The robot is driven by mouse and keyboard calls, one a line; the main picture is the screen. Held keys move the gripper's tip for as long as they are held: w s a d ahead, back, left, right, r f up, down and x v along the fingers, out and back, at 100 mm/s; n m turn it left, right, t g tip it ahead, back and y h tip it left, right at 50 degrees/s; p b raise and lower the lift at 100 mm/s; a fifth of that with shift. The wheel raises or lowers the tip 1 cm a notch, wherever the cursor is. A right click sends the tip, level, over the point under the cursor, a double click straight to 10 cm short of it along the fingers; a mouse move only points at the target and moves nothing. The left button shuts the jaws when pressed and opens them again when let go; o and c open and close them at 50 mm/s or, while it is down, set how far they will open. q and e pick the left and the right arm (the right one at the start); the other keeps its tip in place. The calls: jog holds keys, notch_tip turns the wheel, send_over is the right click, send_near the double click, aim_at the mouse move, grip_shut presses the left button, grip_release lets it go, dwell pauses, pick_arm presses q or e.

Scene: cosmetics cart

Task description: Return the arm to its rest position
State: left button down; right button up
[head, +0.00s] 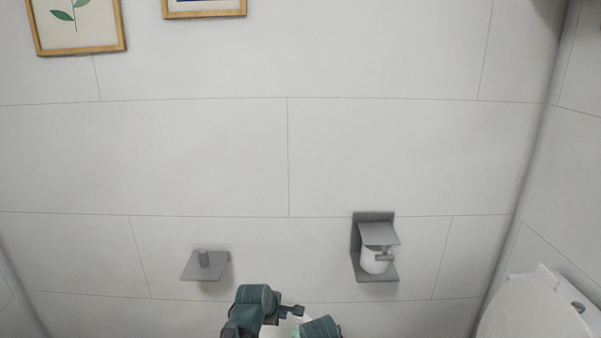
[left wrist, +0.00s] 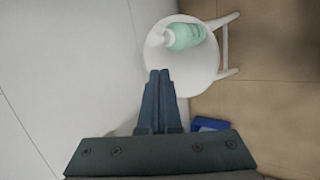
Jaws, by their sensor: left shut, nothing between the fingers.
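My left arm (head: 252,302) shows at the bottom middle of the head view, in front of the tiled wall. My left gripper (left wrist: 159,74) is shut and empty in the left wrist view, with its two fingers pressed together. Its tips appear beside the near edge of a round white stool (left wrist: 206,80) in that view. A mint-green bottle with a white top (left wrist: 186,36) lies on the stool seat. My right gripper is not in view.
A grey wall holder with a white roll (head: 374,262) and a small grey wall shelf (head: 204,266) are on the wall. A white toilet (head: 535,308) stands at the lower right. A blue object (left wrist: 210,124) lies on the tan floor. Framed pictures hang above.

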pick_arm(q)
jog(key=s+a+f+m+g+y+p, duration=0.1)
jog(key=s+a+f+m+g, duration=0.15)
jog(key=s+a+m, duration=0.45)
jog(key=s+a+f+m+g+y, duration=0.1)
jog(key=s+a+m+g+y, duration=0.15)
jog(key=s+a+m, duration=0.5)
jog(key=s+d+r+m+p, duration=0.2)
jog(key=s+d+r+p, duration=0.1)
jog(key=d+r+p, duration=0.4)
jog(key=s+d+r+m+g+p, duration=0.1)
jog(key=s+d+r+m+p, duration=0.2)
jog(key=d+r+p, duration=0.3)
notch_tip(320, 180, up, 6)
jog(key=s+p, duration=0.1)
jog(key=p, duration=0.4)
jog(key=shift+d+m+g, duration=0.3)
jog(key=shift+d+m, duration=0.05)
jog(key=shift+s+y, duration=0.1)
jog(key=shift+y, duration=0.15)
